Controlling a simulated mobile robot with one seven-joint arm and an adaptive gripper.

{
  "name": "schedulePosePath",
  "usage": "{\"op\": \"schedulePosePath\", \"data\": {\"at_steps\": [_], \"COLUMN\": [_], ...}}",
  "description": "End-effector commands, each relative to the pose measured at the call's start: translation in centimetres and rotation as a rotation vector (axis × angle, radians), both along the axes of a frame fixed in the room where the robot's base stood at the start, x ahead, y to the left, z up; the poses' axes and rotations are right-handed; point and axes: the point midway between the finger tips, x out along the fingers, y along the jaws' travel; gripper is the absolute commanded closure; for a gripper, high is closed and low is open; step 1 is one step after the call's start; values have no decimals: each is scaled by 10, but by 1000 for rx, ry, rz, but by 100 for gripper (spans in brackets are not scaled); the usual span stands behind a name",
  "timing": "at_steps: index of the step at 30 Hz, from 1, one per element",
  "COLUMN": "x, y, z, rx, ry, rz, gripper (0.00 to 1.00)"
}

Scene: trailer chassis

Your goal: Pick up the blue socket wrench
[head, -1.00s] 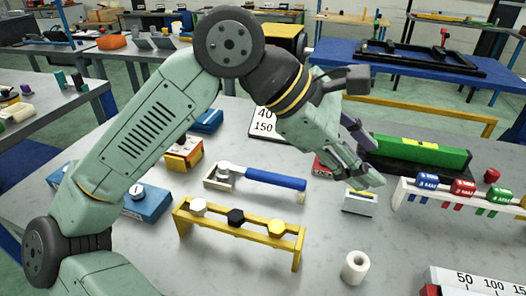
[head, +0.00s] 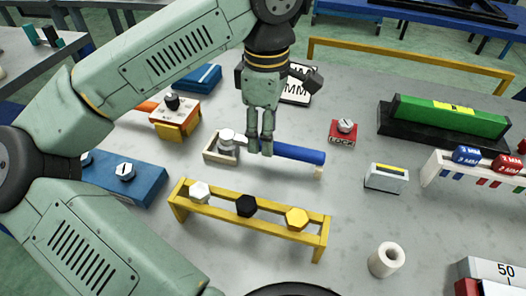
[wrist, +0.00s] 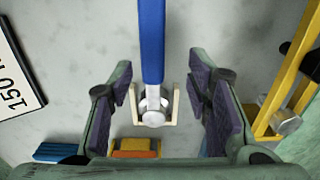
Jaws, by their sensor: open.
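The blue socket wrench (head: 300,153) lies on a pale cradle (head: 212,157), with its silver head at the left and its blue handle to the right. In the head view my gripper (head: 260,146) points down over the neck of the wrench and hides part of it. In the wrist view the wrench (wrist: 152,45) runs down the middle, between the two spread fingers of my gripper (wrist: 164,88). The fingers stand apart on either side, with a gap to the wrench. I cannot tell how high the fingertips are above it.
A yellow rack (head: 250,212) with white, black and yellow hex heads stands in front. A red block (head: 343,133), a small grey box (head: 386,178) and a green level (head: 450,115) are to the right. A white roll (head: 386,260) stands front right. Blue boxes are at left.

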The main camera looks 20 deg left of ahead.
Motion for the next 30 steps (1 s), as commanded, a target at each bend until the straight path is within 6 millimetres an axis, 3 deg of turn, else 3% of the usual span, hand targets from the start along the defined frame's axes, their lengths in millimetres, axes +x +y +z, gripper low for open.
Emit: {"op": "schedulePosePath", "data": {"at_steps": [5,13,21,30], "x": [2,7,8,8], "y": [-1,-3,-3,-3], "z": [-14,-54,-55,-55], "rx": [0,-1,-1,-1], "ry": [0,0,-1,-1], "rz": [0,-1,0,0], "gripper": [55,55,56,76]}}
